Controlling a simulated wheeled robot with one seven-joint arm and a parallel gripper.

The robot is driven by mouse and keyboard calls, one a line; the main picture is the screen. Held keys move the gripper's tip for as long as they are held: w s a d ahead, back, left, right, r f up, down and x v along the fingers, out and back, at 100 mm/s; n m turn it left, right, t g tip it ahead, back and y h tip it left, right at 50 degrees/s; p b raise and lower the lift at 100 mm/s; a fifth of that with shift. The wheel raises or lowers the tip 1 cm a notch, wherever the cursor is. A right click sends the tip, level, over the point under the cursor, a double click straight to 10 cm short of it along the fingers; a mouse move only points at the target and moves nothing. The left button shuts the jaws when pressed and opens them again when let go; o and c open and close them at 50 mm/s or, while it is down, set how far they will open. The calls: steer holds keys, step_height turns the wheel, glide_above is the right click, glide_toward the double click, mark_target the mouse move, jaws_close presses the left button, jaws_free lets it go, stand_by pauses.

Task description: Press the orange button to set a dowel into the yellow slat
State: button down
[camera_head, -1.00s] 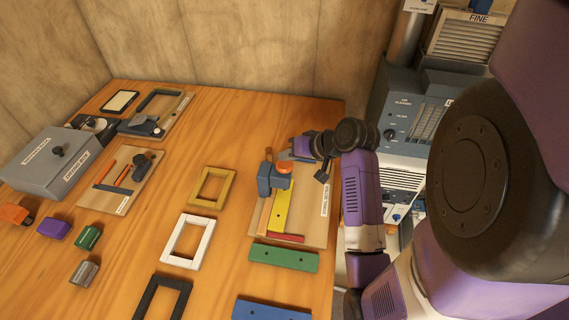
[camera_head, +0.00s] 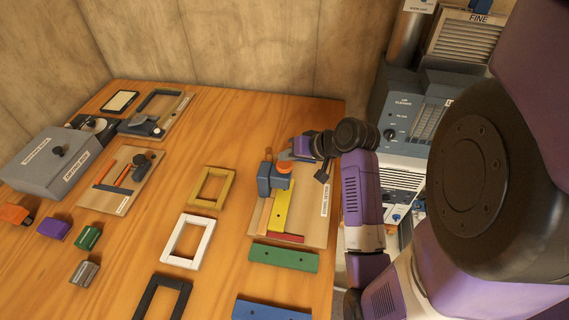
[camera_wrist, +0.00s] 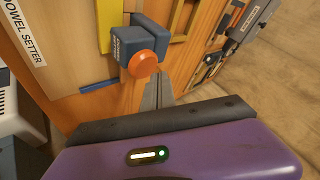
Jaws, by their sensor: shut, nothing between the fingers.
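The orange button (camera_head: 284,168) sits on top of the grey-blue dowel setter block (camera_head: 264,180) on the wooden board. The button (camera_wrist: 143,64) and block (camera_wrist: 136,40) also show in the wrist view. The yellow slat (camera_head: 281,210) lies on the board, running from the block toward the near edge; a hole shows in it. It shows too in the wrist view (camera_wrist: 107,22). My gripper (camera_head: 284,156) is shut and empty at the button's top. In the wrist view the fingers (camera_wrist: 158,90) end right beside the button; I cannot tell if they touch it.
The board (camera_head: 314,222) bears a "dowel setter" label. A red strip (camera_head: 286,238) lies at the slat's near end, and a green slat (camera_head: 284,257) beyond it. Yellow (camera_head: 212,187) and white (camera_head: 188,240) frames lie left. A grey machine (camera_head: 405,120) stands right of the table.

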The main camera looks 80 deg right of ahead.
mark_target(287, 166)
steer(key=shift+f, duration=0.15)
steer(key=shift+f, duration=0.25)
steer(key=shift+f+b, duration=0.55)
steer(key=shift+f, duration=0.5)
stand_by(1.0)
steer(key=shift+r, duration=0.1)
steer(key=shift+r+p, duration=1.35)
steer(key=shift+p, duration=0.15)
step_height(287, 166, up, 5)
steer(key=p, duration=0.5)
stand_by(0.5)
